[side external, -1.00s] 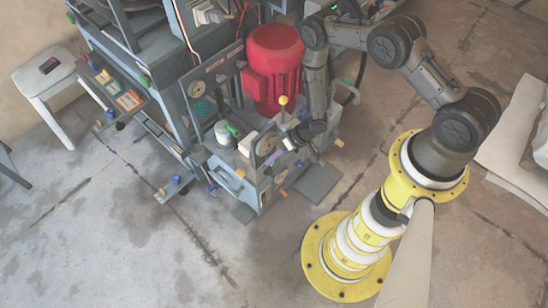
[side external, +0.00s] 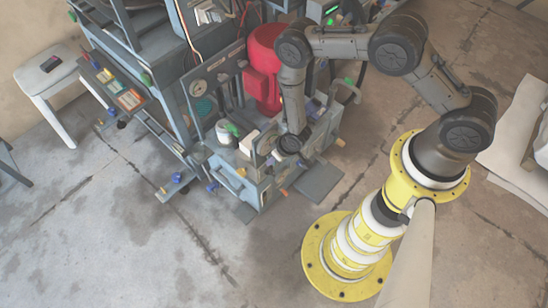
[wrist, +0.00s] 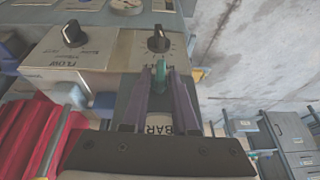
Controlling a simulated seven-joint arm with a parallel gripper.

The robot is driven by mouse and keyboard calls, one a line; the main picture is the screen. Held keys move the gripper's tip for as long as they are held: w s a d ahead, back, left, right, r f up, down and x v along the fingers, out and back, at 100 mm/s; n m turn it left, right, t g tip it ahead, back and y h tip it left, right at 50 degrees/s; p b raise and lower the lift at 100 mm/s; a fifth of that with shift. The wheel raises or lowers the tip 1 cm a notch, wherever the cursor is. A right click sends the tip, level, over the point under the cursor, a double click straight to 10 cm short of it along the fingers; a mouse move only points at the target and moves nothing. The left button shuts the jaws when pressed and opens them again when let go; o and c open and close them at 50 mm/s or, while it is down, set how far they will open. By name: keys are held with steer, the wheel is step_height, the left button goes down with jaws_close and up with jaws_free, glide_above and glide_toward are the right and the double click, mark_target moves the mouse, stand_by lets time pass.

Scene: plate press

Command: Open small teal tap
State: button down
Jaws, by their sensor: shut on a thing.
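The small teal tap (wrist: 160,72) shows in the wrist view between the tips of my gripper (wrist: 161,82). My gripper is shut on it; the two purple-grey fingers run up on either side. In the side view my wrist end is low over the front of the press's blue-grey base unit (side external: 262,187). There my arm hides the tap and the fingertips.
In the wrist view a black knob (wrist: 158,38) sits just beyond the tap, with a FLOW knob (wrist: 72,34) to its left. A red motor (side external: 263,72) stands behind my wrist. Open floor (side external: 130,230) lies at the front left.

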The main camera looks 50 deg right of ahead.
steer(key=shift+h, duration=0.3)
stand_by(0.4)
steer(key=c, duration=0.9)
jaws_free()
steer(key=shift+r, duration=0.1)
steer(key=v, duration=1.3)
steer(key=shift+r, duration=0.3)
steer(key=shift+s, duration=0.1)
